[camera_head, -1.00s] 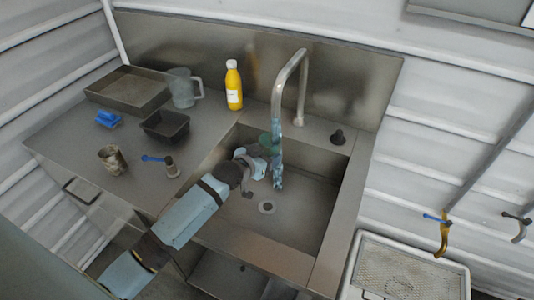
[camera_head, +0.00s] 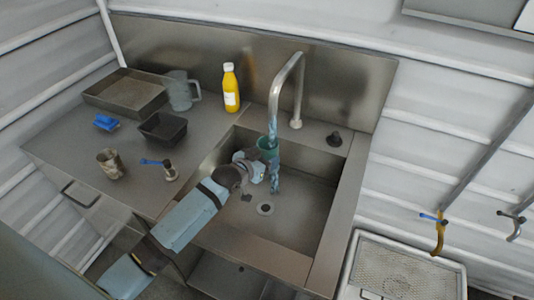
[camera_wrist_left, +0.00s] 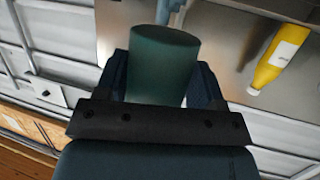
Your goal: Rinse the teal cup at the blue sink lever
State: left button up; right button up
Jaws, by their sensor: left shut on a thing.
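The teal cup (camera_head: 266,145) is held over the sink basin, right at the running water. My left gripper (camera_head: 261,161) is shut on it; the cup (camera_wrist_left: 160,62) also shows between the dark fingers in the left wrist view. The water stream (camera_head: 274,178) falls from the tall metal spout (camera_head: 275,95) past or into the cup and on below it; I cannot tell how much enters. The blue sink lever (camera_head: 152,162) sits on a metal valve on the counter left of the basin. My right gripper is not in view.
The sink basin (camera_head: 305,200) has a drain in its floor. On the counter stand a yellow bottle (camera_head: 231,88), a clear jug (camera_head: 181,92), a dark tin (camera_head: 164,128), a metal cup (camera_head: 111,164), a blue item (camera_head: 106,122) and a large tray (camera_head: 125,92).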

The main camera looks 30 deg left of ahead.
pick_arm(q)
jog(key=shift+w+a, duration=0.1)
jog(key=shift+a, duration=0.1)
jog(key=s+a+p, duration=0.2)
jog(key=s+p, duration=0.2)
jog(key=s, duration=0.3)
jog(key=shift+s, duration=0.4)
dwell(1.4)
jog(key=s+a+r+p, duration=0.1)
jog(key=s+r+p, duration=0.3)
jog(key=s+p, duration=0.1)
jog(key=shift+a+p, duration=0.2)
jog(key=shift+p, duration=0.3)
